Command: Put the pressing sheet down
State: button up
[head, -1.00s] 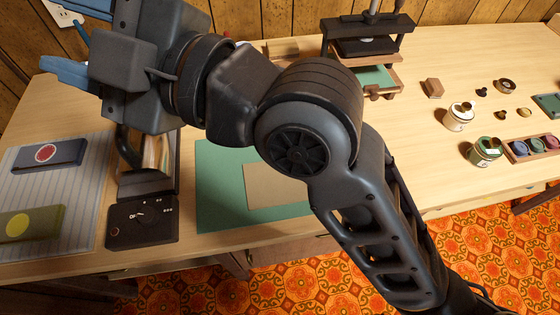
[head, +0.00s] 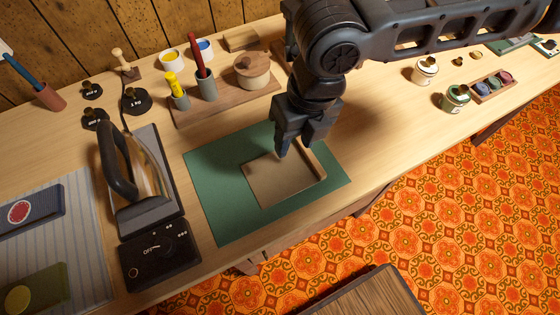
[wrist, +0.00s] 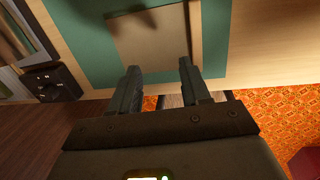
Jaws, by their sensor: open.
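A flat tan sheet (head: 275,185), which I take to be the pressing sheet, lies on the green mat (head: 220,200) on the table. A thin raised tan strip runs along its right side. My gripper (head: 281,152) is over the sheet's far part, pointing down, and hides some of it. In the wrist view the two fingers of my gripper (wrist: 160,80) are apart with nothing between them. The sheet (wrist: 150,38) and mat (wrist: 85,50) show beyond the fingertips. I cannot tell whether the fingertips touch the sheet.
A clothes iron (head: 150,185) stands on a dark base left of the mat, beside a black control box (head: 160,262). A wooden board (head: 220,100) with pots and tools lies behind. Jars (head: 455,98) stand right. The table's front edge is close to the mat.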

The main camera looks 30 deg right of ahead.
jog(key=h, duration=0.1)
send_over(311, 155)
jog(key=shift+s+a+f+g, duration=0.15)
jog(key=shift+s+f+g, duration=0.15)
jog(key=shift+s, duration=0.1)
jog(key=shift+d+f+h, duration=0.2)
jog(key=shift+f+h, duration=0.05)
jog(key=shift+h, duration=0.05)
jog(key=f, duration=0.7)
jog(key=shift+w+a+f+p, duration=0.1)
jog(key=shift+w+f+p, duration=0.05)
jog(key=shift+w+p, duration=0.2)
grip_shut()
